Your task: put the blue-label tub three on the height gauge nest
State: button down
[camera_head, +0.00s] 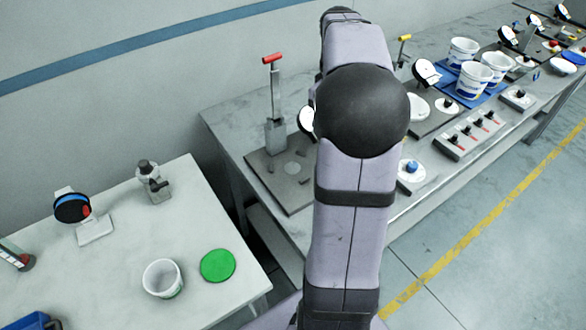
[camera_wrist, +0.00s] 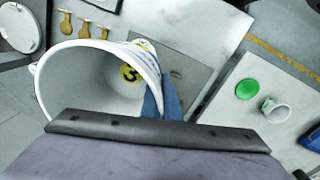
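In the wrist view, a white tub (camera_wrist: 75,85) with a yellow round "3" mark fills the left middle, its open mouth towards the camera. My gripper (camera_wrist: 161,100) has its blue fingers on either side of the tub's wall, pinching it near the rim. The tub is above the bench, partly covering a grey plate (camera_wrist: 195,75). In the head view, the height gauge (camera_head: 275,128) with a red handle stands on a dark plate, with a round nest (camera_head: 291,168). My arm hides the gripper and held tub there.
Several white tubs (camera_head: 473,82) stand on a blue mat at the back right. A block with several switches (camera_head: 470,138) and a blue-button box (camera_head: 411,170) line the bench front. A white cup (camera_head: 162,279) and green disc (camera_head: 217,266) are on the separate left table.

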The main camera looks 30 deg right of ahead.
jog(key=w+a+r, duration=0.8)
jog(key=a+r, duration=0.2)
jog(key=r, duration=0.1)
jog(key=shift+n, duration=0.3)
jog(key=f+p, duration=0.2)
jog(key=f, duration=2.6)
jog(key=shift+w+f, duration=0.15)
jog(key=shift+w, duration=0.05)
jog(key=shift+f, duration=0.1)
jog(key=c, duration=2)
grip_release()
jog(key=shift+c, duration=0.2)
notch_tip(320, 180, up, 12)
jog(key=a+b, duration=0.1)
jog(key=b, duration=0.1)
jog(key=shift+s, duration=0.2)
jog(key=shift+a, duration=0.1)
